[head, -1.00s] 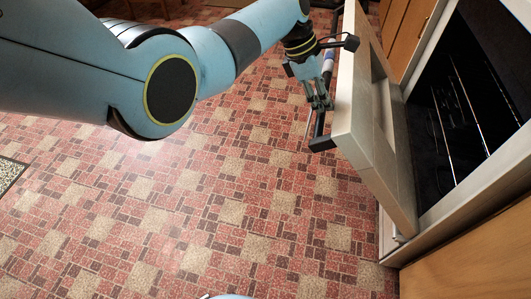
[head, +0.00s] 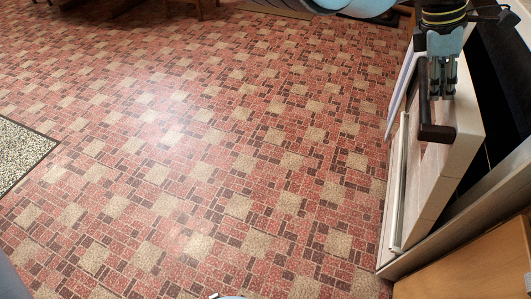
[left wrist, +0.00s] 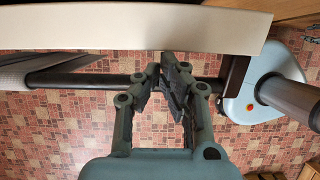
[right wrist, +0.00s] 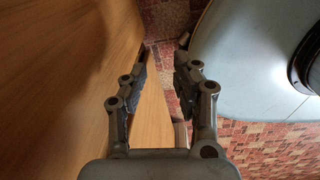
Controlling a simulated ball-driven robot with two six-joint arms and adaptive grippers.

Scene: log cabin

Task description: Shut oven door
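The oven door (head: 447,165) is cream-coloured and stands part open at the right of the head view. A dark gap shows between it and the oven (head: 508,207). A dark bar handle (head: 436,132) runs along its outer face. My left gripper (head: 441,92) points down at the handle beside the door's upper edge. In the left wrist view, its fingertips (left wrist: 165,78) are nearly together and overlap the handle bar (left wrist: 90,80). I cannot tell whether they touch it. The door's edge (left wrist: 130,30) lies just beyond. My right gripper (right wrist: 162,62) is open and empty.
A wooden cabinet front (head: 475,268) is at the lower right; wood panels (right wrist: 50,80) stand close beside my right gripper. A speckled mat (head: 20,150) lies at the left. The patterned floor (head: 220,150) is clear in the middle.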

